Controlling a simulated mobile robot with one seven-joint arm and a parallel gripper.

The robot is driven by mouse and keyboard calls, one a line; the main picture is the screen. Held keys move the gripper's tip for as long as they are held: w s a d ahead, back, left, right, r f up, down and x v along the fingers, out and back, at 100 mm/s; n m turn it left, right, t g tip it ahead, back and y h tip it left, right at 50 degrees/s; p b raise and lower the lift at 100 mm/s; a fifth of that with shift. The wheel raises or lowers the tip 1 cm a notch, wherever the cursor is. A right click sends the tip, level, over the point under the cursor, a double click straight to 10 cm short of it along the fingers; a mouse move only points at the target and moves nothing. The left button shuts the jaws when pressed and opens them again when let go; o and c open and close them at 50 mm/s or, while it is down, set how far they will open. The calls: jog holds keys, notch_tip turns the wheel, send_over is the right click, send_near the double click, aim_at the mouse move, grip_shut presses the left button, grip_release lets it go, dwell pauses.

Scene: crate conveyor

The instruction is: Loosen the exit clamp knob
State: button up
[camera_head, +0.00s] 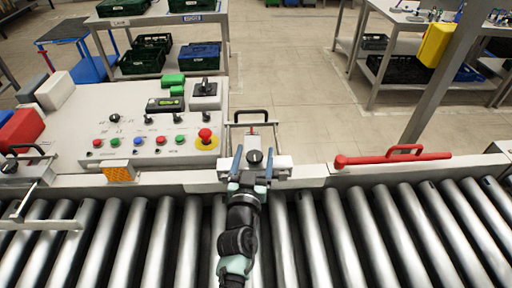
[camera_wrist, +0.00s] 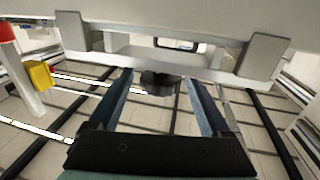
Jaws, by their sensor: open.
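A black round clamp knob (camera_head: 255,157) sits on a light metal block (camera_head: 284,162) at the far rail of the roller conveyor. In the head view it shows between the tips of the two blue fingers of my gripper (camera_head: 254,163). My gripper is open, and nothing is held. In the wrist view the knob (camera_wrist: 160,83) lies between the fingertips, with visible space on both sides. Whether it is fully at finger depth is hard to tell. Another black knob (camera_head: 9,166) is at the far left clamp.
A control panel (camera_head: 148,155) with buttons and a red emergency stop (camera_head: 205,135) stands left of my gripper. A red bar with a handle (camera_head: 392,158) lies along the rail to the right. Bare rollers (camera_head: 370,235) fill the foreground.

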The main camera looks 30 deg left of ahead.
grip_shut()
jog(key=shift+r, duration=0.1)
dwell(0.4)
